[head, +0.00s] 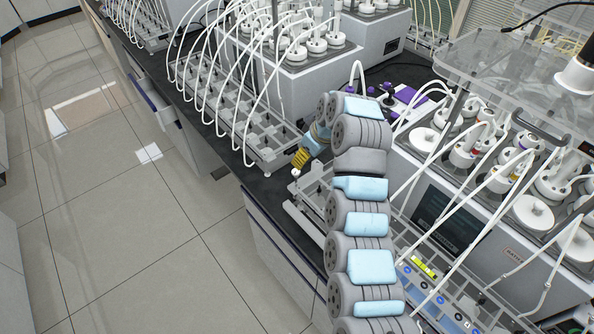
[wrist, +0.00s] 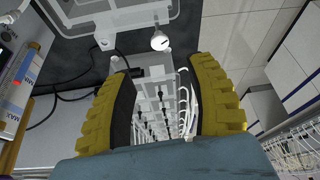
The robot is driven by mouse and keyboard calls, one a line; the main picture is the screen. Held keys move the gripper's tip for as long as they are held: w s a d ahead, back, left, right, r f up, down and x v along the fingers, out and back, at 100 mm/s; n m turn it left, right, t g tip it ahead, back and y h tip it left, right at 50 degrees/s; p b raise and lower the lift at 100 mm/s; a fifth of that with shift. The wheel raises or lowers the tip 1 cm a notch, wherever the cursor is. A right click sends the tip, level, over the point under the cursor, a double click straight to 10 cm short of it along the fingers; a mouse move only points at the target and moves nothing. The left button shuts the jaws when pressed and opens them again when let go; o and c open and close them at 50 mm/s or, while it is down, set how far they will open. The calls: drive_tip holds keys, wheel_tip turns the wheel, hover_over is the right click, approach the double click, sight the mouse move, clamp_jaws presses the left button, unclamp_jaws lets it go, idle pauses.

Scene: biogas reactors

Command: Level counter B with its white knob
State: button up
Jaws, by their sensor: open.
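A small round white knob (head: 296,172) stands at the corner of a pale counter frame (head: 312,178), close to the bench's front edge. It also shows in the wrist view (wrist: 160,41), above the gap between the fingertips. My gripper (head: 302,157), with yellow ribbed fingers, is just above and beside this knob, apart from it. In the wrist view my gripper (wrist: 158,72) is open, with nothing held between its fingers. My arm hides part of the counter behind the knob. I see no letter that marks counter B.
Another counter with pale cells (head: 232,118) and many arched white tubes stands left of my gripper. A grey reactor unit (head: 460,205) with tubes stands to the right. A black cable (wrist: 75,97) lies left in the wrist view. The floor (head: 130,210) in front is clear.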

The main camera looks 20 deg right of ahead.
sight(297, 171)
drive_tip(key=shift+x, duration=4.95)
drive_tip(key=shift+c, duration=0.3)
clamp_jaws()
